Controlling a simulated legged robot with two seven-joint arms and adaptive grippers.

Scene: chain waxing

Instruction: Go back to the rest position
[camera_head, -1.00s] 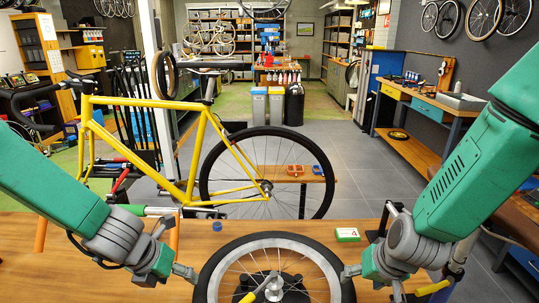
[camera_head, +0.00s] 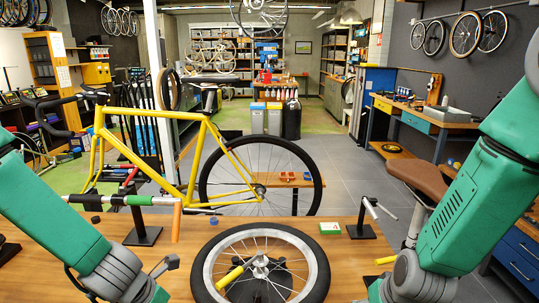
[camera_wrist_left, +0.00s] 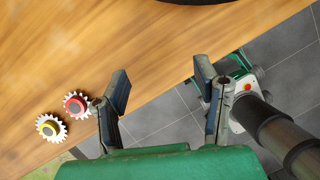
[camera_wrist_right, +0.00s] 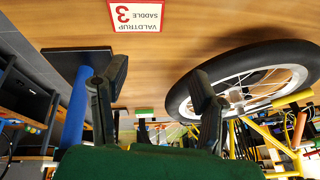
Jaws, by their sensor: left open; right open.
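My left gripper (camera_wrist_left: 162,88) is open and empty over the front edge of the wooden table (camera_wrist_left: 150,35). Its tip shows low in the head view, left of the wheel (camera_head: 207,262) and apart from it. My right gripper (camera_wrist_right: 158,80) is open and empty; the wheel is beside it in its wrist view. In the head view most of my right gripper is cut off at the bottom edge. The wheel lies flat on a dark stand, with a yellow-handled part (camera_head: 230,278) near its hub.
Two small sprockets, red-centred (camera_wrist_left: 77,104) and yellow-centred (camera_wrist_left: 50,127), lie near the table edge. A yellow bicycle frame (camera_head: 190,170) stands behind the table. A black-based holder (camera_head: 362,231) and green card (camera_head: 330,228) are right of the wheel.

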